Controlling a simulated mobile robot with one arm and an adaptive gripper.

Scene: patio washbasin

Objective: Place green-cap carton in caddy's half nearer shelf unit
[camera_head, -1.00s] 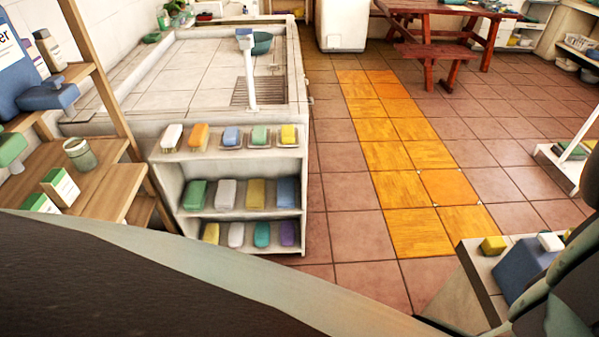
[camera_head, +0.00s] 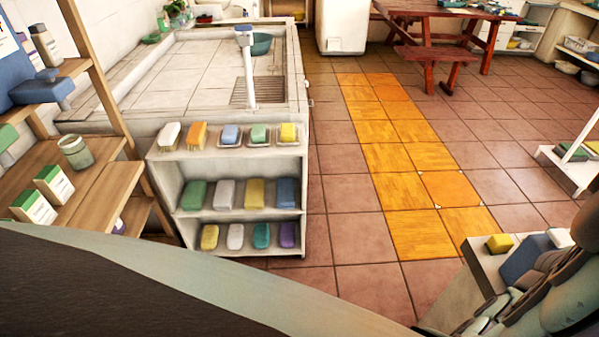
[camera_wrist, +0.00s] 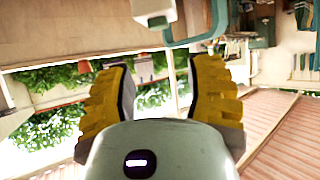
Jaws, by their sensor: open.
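Two white cartons with green tops stand side by side on the wooden shelf at the left in the head view: one carton (camera_head: 55,187) and, nearer me, another carton (camera_head: 34,208). I cannot tell which one the task means, and no cap detail is clear. I cannot make out a caddy for certain. The white shelf unit (camera_head: 240,169) holds rows of coloured soaps and brushes. In the wrist view my gripper (camera_wrist: 162,78) is open, with two yellow-padded fingers wide apart and nothing between them. It is away from the cartons.
A greenish jar (camera_head: 76,152) stands behind the cartons, and a blue dispenser (camera_head: 42,90) is above. A tiled basin (camera_head: 185,70) lies behind the shelf unit. At the lower right is a stand with a yellow block (camera_head: 499,243) and a blue object (camera_head: 523,262). The floor between is clear.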

